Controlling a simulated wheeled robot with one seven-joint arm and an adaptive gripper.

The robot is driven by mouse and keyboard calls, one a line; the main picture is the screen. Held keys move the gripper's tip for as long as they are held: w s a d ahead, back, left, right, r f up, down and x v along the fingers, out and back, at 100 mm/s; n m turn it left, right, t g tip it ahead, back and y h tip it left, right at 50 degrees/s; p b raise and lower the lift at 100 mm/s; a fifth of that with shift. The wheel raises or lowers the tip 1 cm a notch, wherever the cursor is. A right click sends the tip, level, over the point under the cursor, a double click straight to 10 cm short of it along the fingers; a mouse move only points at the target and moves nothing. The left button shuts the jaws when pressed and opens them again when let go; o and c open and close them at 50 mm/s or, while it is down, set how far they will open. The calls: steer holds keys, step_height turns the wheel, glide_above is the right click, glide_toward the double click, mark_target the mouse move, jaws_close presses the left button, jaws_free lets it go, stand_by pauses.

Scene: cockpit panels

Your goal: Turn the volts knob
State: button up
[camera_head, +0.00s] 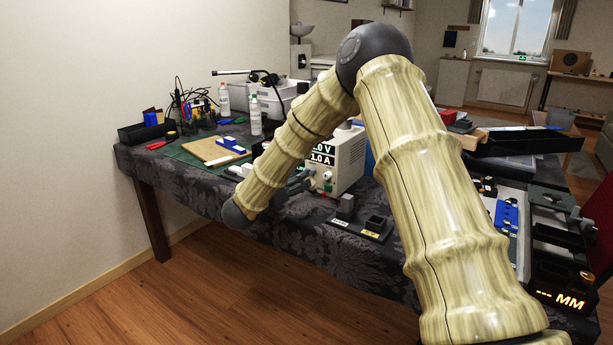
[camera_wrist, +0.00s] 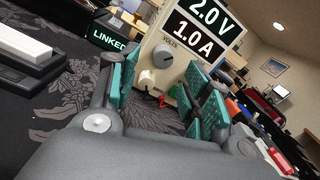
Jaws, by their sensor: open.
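The power supply (camera_wrist: 172,18) is a pale box whose display reads 2.0 V and 1.0 A. It also shows in the head view (camera_head: 350,158), partly behind my arm. The grey round volts knob (camera_wrist: 163,55) is under the VOLTS label. My gripper (camera_wrist: 163,70) is open, with a teal-padded finger on each side of the picture and nothing gripped. The volts knob appears between the fingertips, apart from both; its exact depth is unclear. In the head view my gripper (camera_head: 298,184) points at the front panel, partly hidden by my arm.
A second, paler knob (camera_wrist: 147,79) sits just below the volts knob, near a red lead (camera_wrist: 162,101). A dark stand with blocks (camera_head: 362,226) is in front of the supply. A green mat with a wooden board (camera_head: 208,150) lies to the left.

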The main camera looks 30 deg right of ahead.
mark_target(310, 171)
steer(key=shift+x, duration=2.7)
steer(key=shift+s, duration=0.15)
steer(key=c, duration=1)
